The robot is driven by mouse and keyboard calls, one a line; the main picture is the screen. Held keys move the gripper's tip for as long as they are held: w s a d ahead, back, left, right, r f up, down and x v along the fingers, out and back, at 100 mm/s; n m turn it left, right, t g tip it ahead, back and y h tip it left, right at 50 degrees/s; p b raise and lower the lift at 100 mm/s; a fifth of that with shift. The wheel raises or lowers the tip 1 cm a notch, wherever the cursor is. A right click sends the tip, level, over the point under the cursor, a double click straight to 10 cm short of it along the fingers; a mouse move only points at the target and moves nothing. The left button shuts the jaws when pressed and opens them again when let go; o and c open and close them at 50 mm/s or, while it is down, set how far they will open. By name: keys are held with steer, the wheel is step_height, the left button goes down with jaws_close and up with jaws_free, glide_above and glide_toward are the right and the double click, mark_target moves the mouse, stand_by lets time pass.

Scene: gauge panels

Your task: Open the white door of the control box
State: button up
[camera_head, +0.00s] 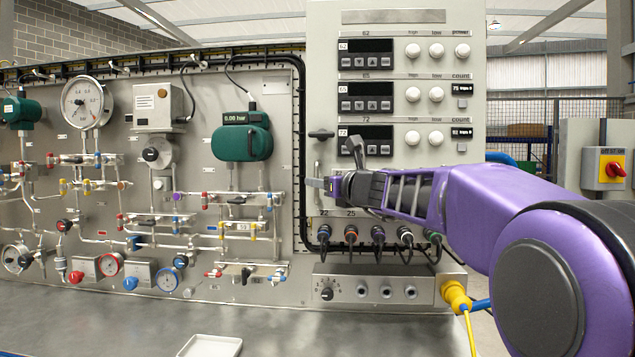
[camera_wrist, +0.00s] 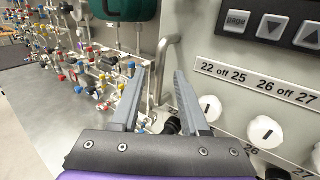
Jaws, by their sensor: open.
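The control box (camera_head: 395,22) is a tall pale grey-white cabinet right of the pipe panel, its front carrying displays and white knobs. I cannot tell the door's outline from the rest of this front. A vertical metal bar handle (camera_head: 317,172) sits at its left edge, below a dark latch (camera_head: 321,134). In the wrist view the handle (camera_wrist: 163,68) shows between and beyond my fingertips. My gripper (camera_head: 328,184) is open and empty, in front of the front's lower left. In the wrist view my gripper (camera_wrist: 161,82) points toward the handle; contact is not clear.
A grey pipe panel (camera_head: 105,215) with gauges and valves stands left. A white tray (camera_head: 212,346) lies on the metal table (camera_head: 120,320). A red switch (camera_head: 615,169) is at right.

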steer(key=shift+w, duration=0.1)
jaws_close()
stand_by(1.4)
